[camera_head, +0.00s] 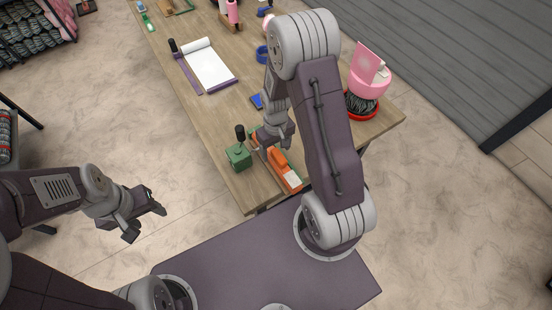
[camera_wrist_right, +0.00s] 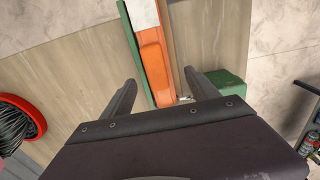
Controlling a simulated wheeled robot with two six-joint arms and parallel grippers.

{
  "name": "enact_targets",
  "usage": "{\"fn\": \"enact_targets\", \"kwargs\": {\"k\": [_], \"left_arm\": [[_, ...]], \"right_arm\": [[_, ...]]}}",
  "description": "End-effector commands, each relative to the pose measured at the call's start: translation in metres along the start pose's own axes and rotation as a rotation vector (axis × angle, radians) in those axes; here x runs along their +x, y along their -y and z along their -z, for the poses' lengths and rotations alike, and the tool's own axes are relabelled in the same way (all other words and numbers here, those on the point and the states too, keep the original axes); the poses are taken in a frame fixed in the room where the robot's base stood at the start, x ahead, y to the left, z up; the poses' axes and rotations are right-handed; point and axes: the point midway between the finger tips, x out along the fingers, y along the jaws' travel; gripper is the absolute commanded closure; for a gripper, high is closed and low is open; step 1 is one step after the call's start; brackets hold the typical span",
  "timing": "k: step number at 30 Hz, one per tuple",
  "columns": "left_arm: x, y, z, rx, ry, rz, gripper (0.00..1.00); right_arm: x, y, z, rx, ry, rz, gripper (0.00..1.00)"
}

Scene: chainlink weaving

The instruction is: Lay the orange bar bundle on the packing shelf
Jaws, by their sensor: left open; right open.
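The orange bar bundle (camera_head: 281,165), with a white end section, lies near the corner of the wooden table closest to me. It also shows in the right wrist view (camera_wrist_right: 153,62), running lengthwise between the fingers. My right gripper (camera_head: 262,146) is open over its end, with one finger on each side; I cannot tell whether they touch it. My left gripper (camera_head: 146,222) is open and empty, away from the table at left. I cannot identify the packing shelf for certain; racks stand at the left edge.
A green block with a black knob (camera_head: 239,156) sits close to the bundle; a green strip (camera_wrist_right: 133,40) lies along it. A rack (camera_head: 30,35) stands upper left.

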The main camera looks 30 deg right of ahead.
Motion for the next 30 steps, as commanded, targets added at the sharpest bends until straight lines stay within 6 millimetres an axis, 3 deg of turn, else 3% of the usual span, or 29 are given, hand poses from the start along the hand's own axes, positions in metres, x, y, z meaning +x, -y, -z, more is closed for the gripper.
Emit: {"fn": "enact_targets", "kwargs": {"k": [9, 17, 24, 25, 30], "left_arm": [[-0.015, 0.0, 0.002, 0.0, 0.0, 0.0, 0.47], [-0.015, 0.0, 0.002, 0.0, 0.0, 0.0, 0.47], [-0.015, 0.0, 0.002, 0.0, 0.0, 0.0, 0.47], [-0.015, 0.0, 0.002, 0.0, 0.0, 0.0, 0.47], [-0.015, 0.0, 0.002, 0.0, 0.0, 0.0, 0.47]], "right_arm": [[0.045, -0.002, -0.002, 0.001, 0.003, 0.001, 0.31], [0.051, -0.002, -0.001, 0.0, -0.001, 0.0, 0.31], [0.051, -0.002, -0.001, 0.0, 0.0, 0.0, 0.95], [0.051, -0.002, -0.001, 0.0, 0.0, 0.0, 1.0], [0.05, -0.002, -0.001, 0.0, -0.001, 0.0, 1.0]]}}
